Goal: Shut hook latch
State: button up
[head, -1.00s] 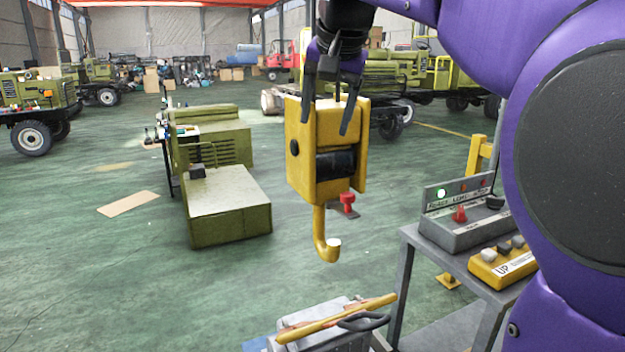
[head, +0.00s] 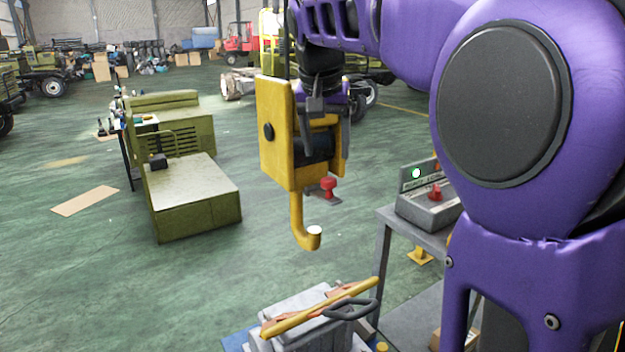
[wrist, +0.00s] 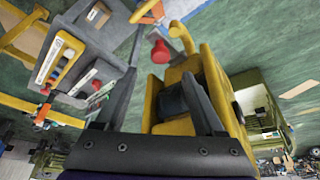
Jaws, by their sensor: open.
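A yellow hook block (head: 277,130) hangs upright, with a yellow hook (head: 297,225) below it. A small latch with a red knob (head: 328,184) sticks out at its lower right side, above the hook tip. My gripper (head: 328,130) is open and empty, in front of the block's right part and above the red knob. In the wrist view my gripper (wrist: 160,72) has its fingers apart. The red knob (wrist: 160,50) shows between and beyond the fingertips, and the block (wrist: 178,85) lies behind the right finger. Contact with the block cannot be told.
A control box with a green light (head: 430,205) stands on a grey table (head: 385,250) at the right. Below the hook is a grey crate-like object (head: 295,305) with a yellow bar. Green machinery (head: 190,190) stands at left; open floor lies between.

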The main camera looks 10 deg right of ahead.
aim_at(329, 179)
jog(key=x, duration=0.8)
jog(key=shift+w+f+b, duration=0.2)
jog(key=shift+b, duration=0.2)
grip_shut()
dwell(0.9)
